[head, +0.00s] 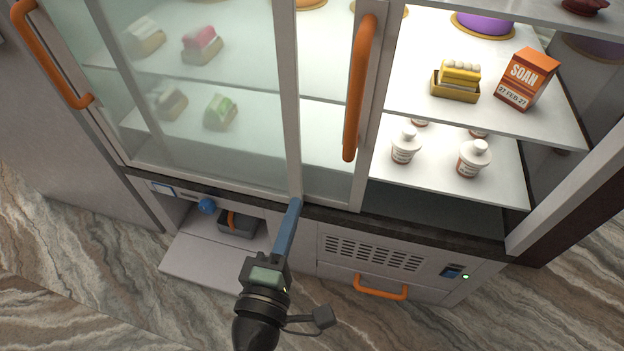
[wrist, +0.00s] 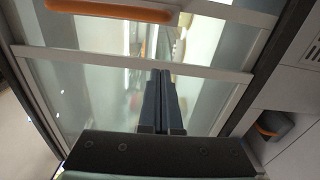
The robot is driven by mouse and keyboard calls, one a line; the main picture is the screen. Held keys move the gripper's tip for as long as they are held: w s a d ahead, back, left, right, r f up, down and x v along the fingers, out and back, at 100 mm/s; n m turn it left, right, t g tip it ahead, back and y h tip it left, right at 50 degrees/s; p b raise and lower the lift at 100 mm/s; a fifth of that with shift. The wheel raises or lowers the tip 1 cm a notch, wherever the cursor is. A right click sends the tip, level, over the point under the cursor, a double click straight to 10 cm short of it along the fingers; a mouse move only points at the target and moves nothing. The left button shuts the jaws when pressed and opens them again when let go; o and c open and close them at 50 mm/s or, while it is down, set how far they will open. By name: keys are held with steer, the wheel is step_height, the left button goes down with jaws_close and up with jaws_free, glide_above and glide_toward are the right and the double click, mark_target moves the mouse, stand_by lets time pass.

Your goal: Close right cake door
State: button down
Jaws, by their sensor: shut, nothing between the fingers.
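The right cake door (head: 330,100) is a sliding glass door with a vertical orange handle (head: 360,90) on its right edge. It stands slid to the left, so the right part of the case is open. The handle also shows at the top of the wrist view (wrist: 115,10). My gripper (head: 295,203) has blue fingers shut together and empty. In the head view its tips appear at the lower end of a pale upright frame bar (head: 290,100), left of the handle. The wrist view shows this bar (wrist: 110,60) by the fingertips; contact cannot be told.
The open right side shows shelves with a SOAN box (head: 527,78), a yellow sweet box (head: 456,82) and white bottles (head: 404,146). The left door has an orange handle (head: 50,55). Below, an open flap (head: 212,262) juts out by a dark box (head: 238,225); an orange drawer handle (head: 381,291) protrudes.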

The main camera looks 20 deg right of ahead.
steer(key=w+d, duration=0.6)
steer(key=d, duration=0.3)
steer(key=shift+w+r, duration=0.15)
steer(key=shift+w, duration=0.25)
steer(key=shift+s, duration=0.1)
